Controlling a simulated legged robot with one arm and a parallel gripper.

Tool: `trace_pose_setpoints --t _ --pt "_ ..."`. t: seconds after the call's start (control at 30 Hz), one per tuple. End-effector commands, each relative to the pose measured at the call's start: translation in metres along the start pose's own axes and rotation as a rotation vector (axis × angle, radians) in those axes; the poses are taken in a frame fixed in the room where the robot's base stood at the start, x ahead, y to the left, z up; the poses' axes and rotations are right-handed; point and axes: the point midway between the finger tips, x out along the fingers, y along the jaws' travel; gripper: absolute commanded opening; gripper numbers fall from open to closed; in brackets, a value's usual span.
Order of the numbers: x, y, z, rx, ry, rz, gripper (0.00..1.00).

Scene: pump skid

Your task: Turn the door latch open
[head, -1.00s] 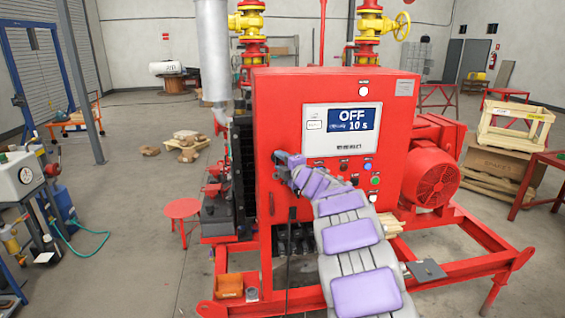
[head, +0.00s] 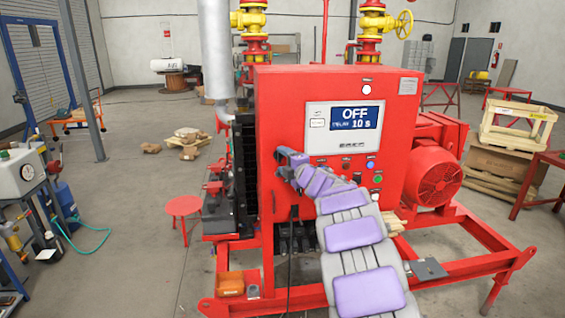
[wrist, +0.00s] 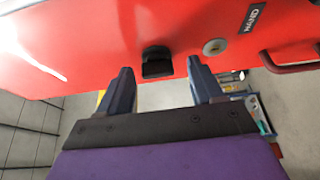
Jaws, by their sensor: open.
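The red cabinet door (head: 285,110) carries a display reading OFF. In the wrist view, a small black latch (wrist: 157,62) sticks out from the red panel (wrist: 110,40). My gripper (wrist: 159,68) is open, with one finger to each side of the latch. Neither finger visibly touches it, and how deep the latch sits between them is hard to tell. In the head view my gripper (head: 283,160) is at the lower left of the door, and my arm hides the latch there.
A round key lock (wrist: 215,46) sits right of the latch, with a dark bar handle (wrist: 290,64) farther right. Buttons (head: 372,165) are on the panel beside my arm. The red skid frame (head: 440,277) runs below; open floor lies to the left (head: 130,230).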

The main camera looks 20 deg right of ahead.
Motion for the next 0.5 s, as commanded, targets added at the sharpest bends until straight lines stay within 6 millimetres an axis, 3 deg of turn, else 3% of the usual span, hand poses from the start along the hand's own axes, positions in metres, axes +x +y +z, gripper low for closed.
trace_pose_setpoints --t 0.5 --pt "-0.076 0.001 -0.001 -0.002 -0.003 -0.001 0.66"
